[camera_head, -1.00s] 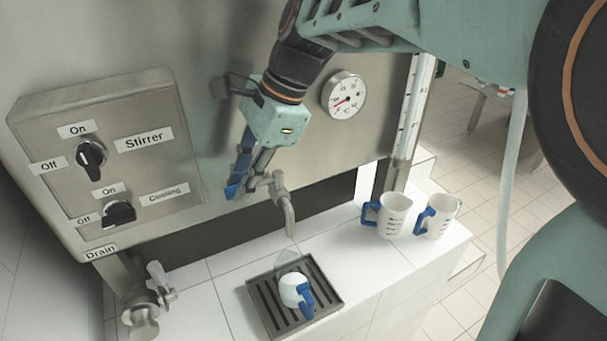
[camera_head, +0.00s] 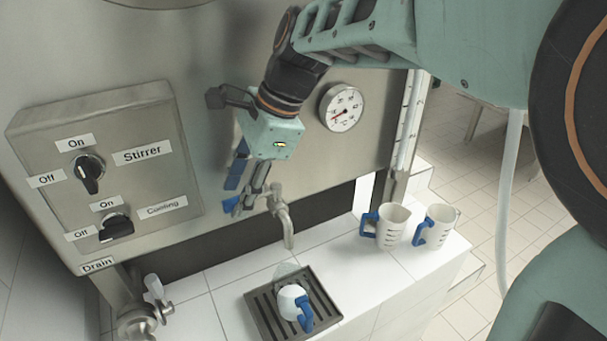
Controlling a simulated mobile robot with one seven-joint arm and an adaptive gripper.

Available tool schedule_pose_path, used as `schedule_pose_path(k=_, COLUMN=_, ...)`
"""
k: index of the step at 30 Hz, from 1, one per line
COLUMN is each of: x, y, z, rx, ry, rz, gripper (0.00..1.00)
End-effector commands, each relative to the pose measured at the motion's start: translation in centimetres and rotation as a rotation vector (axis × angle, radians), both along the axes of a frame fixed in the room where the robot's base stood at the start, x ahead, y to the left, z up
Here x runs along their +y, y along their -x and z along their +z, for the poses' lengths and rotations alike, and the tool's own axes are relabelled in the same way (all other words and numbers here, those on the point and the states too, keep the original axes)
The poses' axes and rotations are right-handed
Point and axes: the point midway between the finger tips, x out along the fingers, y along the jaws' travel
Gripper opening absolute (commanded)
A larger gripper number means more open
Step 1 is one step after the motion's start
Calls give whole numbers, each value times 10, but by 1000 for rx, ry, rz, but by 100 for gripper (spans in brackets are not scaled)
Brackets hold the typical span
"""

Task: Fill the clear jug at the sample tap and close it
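The clear jug (camera_head: 291,298) with a blue handle stands on the dark drip grate (camera_head: 262,319), below the spout of the sample tap (camera_head: 282,212). Its lower part looks white, as if holding white liquid; its upper part is see-through. I cannot make out a stream between spout and jug. My gripper (camera_head: 238,206) points down, just left of the tap's upper part, with its blue-padded fingers in front of the steel wall. I cannot tell whether it touches the tap's lever, which is not clearly visible, or how far its fingers are apart.
Two white jugs (camera_head: 392,226) (camera_head: 437,226) with blue handles stand on the tiled ledge (camera_head: 349,262) at right. A control box (camera_head: 150,185) with Stirrer and Cooling knobs is at left. The drain valve (camera_head: 141,314) sits below it. A round gauge (camera_head: 341,108) is right of my wrist.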

Motion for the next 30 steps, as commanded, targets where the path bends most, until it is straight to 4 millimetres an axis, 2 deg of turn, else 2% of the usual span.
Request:
schedule_pose_path(k=4, x=-2, y=0, z=4, rx=0, ry=0, rz=1, gripper=39)
schedule_pose_path(k=7, x=-7, y=-1, z=15, rx=-3, ry=-1, rz=-1, gripper=39)
schedule_pose_path(k=15, x=-31, y=-1, z=67, rx=-4, ry=-1, rz=-2, gripper=39)
schedule_pose_path(k=21, x=-45, y=-1, z=97, rx=-4, ry=-1, rz=-1, gripper=39)
schedule_pose_path(k=25, x=-50, y=0, z=107, rx=-3, ry=-1, rz=1, gripper=39)
schedule_pose_path(k=30, x=-51, y=0, z=110, rx=-3, ry=-1, rz=0, gripper=39)
